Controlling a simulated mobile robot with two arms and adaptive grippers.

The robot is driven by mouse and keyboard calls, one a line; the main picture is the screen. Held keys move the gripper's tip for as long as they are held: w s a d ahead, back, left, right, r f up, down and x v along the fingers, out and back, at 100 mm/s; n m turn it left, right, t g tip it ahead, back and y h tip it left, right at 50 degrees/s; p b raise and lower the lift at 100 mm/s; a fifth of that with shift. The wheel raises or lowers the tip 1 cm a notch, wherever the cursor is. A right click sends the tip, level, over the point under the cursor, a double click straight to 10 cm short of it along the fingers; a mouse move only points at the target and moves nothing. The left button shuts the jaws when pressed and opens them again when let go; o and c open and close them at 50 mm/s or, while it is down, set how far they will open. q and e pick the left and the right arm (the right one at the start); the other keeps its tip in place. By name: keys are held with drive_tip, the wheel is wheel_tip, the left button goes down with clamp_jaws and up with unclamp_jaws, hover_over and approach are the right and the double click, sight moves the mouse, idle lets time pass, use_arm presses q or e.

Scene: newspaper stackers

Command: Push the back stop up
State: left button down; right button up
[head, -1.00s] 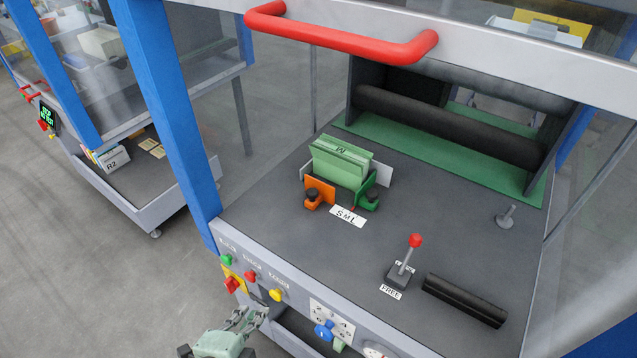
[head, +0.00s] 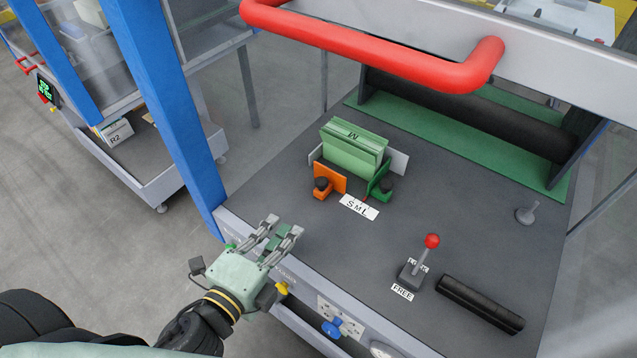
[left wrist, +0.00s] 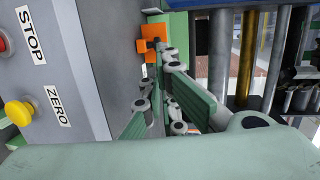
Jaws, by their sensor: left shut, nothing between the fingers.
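A grey upright plate (head: 398,163) stands behind a pale green stack marked M (head: 352,152) on the dark machine bed; the stack hides most of it. I cannot be sure this plate is the back stop. An orange guide (head: 328,179) and a green guide (head: 380,178), each with a black knob, stand in front of the stack. My left gripper (head: 281,228) is shut and empty above the machine's front edge, nearer and left of the guides, touching none of them. In the left wrist view the orange guide (left wrist: 152,45) shows beyond the fingers (left wrist: 165,95).
A red bar handle (head: 380,50) crosses above the bed. A blue post (head: 170,110) rises at left. A red-knobbed lever (head: 425,255) and a black bar (head: 480,303) sit at front right. STOP and ZERO buttons line the front panel (left wrist: 65,65).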

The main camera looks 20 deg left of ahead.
use_arm(q)
drive_tip(key=shift+w+r, duration=0.1)
drive_tip(key=shift+w, duration=0.2)
drive_tip(key=shift+w+p, duration=0.35)
drive_tip(key=p, duration=0.1)
approach(320, 183)
drive_tip(key=p+x, duration=0.1)
drive_tip(key=x, duration=0.5)
drive_tip(key=shift+w, duration=0.2)
use_arm(e)
drive_tip(key=r, duration=0.1)
drive_tip(key=s+r, duration=0.1)
drive_tip(key=r, duration=0.1)
drive_tip(key=shift+s+d+r, duration=0.1)
drive_tip(key=shift+s, duration=0.05)
drive_tip(key=shift+s, duration=0.1)
